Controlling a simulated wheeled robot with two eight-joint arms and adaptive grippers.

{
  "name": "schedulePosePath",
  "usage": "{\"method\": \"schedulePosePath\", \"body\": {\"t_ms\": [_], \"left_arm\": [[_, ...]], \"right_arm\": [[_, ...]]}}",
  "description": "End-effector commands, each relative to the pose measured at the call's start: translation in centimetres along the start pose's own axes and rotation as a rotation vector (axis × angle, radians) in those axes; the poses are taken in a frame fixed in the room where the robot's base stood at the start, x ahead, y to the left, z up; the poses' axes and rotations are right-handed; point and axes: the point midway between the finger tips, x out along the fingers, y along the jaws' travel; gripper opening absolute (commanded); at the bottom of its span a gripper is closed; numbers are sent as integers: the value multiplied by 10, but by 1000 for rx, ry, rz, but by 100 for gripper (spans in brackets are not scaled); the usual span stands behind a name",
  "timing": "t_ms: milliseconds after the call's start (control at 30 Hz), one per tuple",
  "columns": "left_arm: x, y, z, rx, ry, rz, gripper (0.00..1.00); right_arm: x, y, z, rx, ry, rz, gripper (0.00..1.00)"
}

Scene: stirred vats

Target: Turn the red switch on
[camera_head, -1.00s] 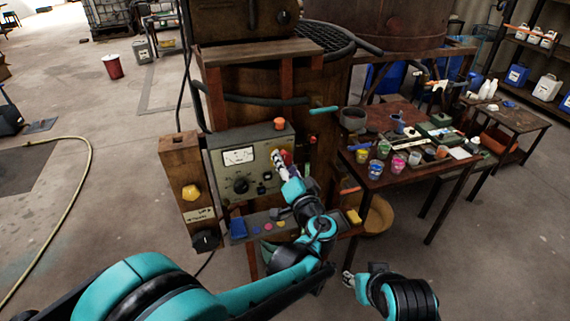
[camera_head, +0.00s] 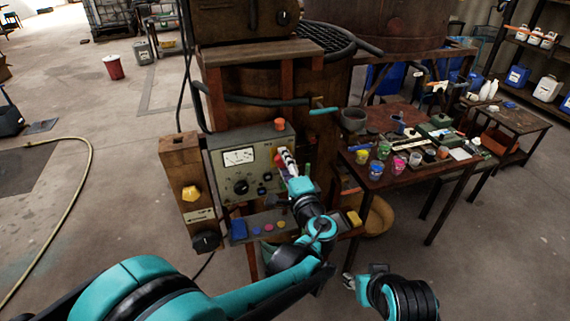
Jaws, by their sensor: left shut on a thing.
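A grey control panel (camera_head: 219,170) with a white meter (camera_head: 239,156) and a black dial (camera_head: 241,187) is fixed to the front of the rusty vat. My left gripper (camera_head: 284,157) is at the panel's right side, shut on the red switch. The switch is almost wholly hidden behind the fingers, so its position cannot be told. A yellow patch shows just left of the fingers. My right gripper (camera_head: 348,281) hangs low in front of the bench, away from the panel; its fingers are too small to judge.
An orange button (camera_head: 279,123) tops the panel. A brown box (camera_head: 178,160) with a yellow knob (camera_head: 190,193) stands left of it. A shelf below holds coloured buttons and a blue block (camera_head: 238,229). Right, a table (camera_head: 374,183) carries paint pots. The left floor is mostly clear.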

Motion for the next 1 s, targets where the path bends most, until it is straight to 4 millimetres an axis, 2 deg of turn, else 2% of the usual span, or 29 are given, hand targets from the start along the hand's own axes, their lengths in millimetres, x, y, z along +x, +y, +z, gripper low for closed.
{"method": "schedulePosePath", "body": {"t_ms": [533, 567, 633, 1000], "left_arm": [[1, -2, 0, 30, -2, -4, 13], [1, -2, 0, 30, -2, -4, 45], [1, -2, 0, 29, -2, -3, 63], [-4, -1, 0, 27, 0, -1, 63]], "right_arm": [[0, 0, 0, 0, 0, 0, 40], [0, 0, 0, 0, 0, 0, 40], [0, 0, 0, 0, 0, 0, 40], [0, 0, 0, 0, 0, 0, 40]]}}
